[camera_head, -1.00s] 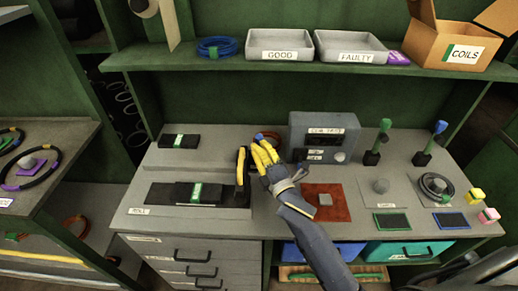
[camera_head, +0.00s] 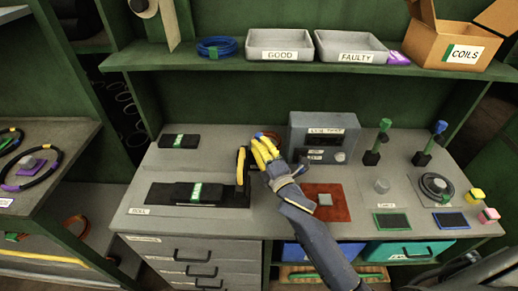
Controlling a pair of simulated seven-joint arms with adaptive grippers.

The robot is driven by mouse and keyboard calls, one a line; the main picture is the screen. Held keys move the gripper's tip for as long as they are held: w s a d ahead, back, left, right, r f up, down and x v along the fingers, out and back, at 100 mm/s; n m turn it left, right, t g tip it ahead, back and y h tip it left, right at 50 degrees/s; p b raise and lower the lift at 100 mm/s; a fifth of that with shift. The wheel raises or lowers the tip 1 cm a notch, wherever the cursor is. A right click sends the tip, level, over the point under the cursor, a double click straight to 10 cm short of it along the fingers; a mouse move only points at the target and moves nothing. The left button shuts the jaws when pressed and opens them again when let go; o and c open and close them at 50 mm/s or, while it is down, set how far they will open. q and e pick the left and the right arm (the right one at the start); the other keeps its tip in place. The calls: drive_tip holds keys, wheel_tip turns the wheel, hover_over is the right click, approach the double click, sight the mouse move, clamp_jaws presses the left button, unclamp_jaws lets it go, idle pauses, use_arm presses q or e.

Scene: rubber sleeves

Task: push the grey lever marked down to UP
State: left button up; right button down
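My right gripper (camera_head: 264,150), with yellow fingers and a blue tip, is over the middle of the bench. Its fingers are close together; I cannot tell whether they are open or shut. A dark upright piece with a yellow edge (camera_head: 242,168) stands just left of the fingers, at the right end of a low black fixture (camera_head: 165,193). I cannot tell whether they touch. No lever clearly reads as grey and marked down; small markings are illegible. Two upright levers, one green-topped (camera_head: 383,140) and one blue-topped (camera_head: 433,142), stand at the right. My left gripper is not in view.
A grey box with a display (camera_head: 327,118) stands behind and right of the gripper. A red mat (camera_head: 338,206) and a round dark item (camera_head: 437,184) lie to the right. The shelf above holds GOOD (camera_head: 278,43) and FAULTY (camera_head: 350,47) trays and a COILS carton (camera_head: 460,52).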

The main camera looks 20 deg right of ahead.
sight(260, 134)
drive_tip(key=shift+w+d+r, duration=0.2)
drive_tip(key=shift+w+d, duration=0.05)
drive_tip(key=shift+w, duration=0.4)
drive_tip(key=shift+w+d+r, duration=0.2)
drive_tip(key=shift+w, duration=0.45)
drive_tip(key=shift+w+d, duration=0.2)
drive_tip(key=shift+w, duration=0.45)
drive_tip(key=shift+w+d, duration=0.1)
drive_tip(key=shift+w, duration=0.05)
drive_tip(key=shift+r, duration=0.1)
drive_tip(key=s+d+r, duration=0.1)
drive_tip(key=s+r, duration=0.1)
drive_tip(key=s, duration=0.4)
drive_tip(key=s+d+r, duration=0.1)
drive_tip(key=s+r, duration=0.2)
drive_tip(key=s, duration=0.3)
drive_tip(key=shift+s+d, duration=0.25)
drive_tip(key=shift+s, duration=0.15)
drive_tip(key=shift+r, duration=0.1)
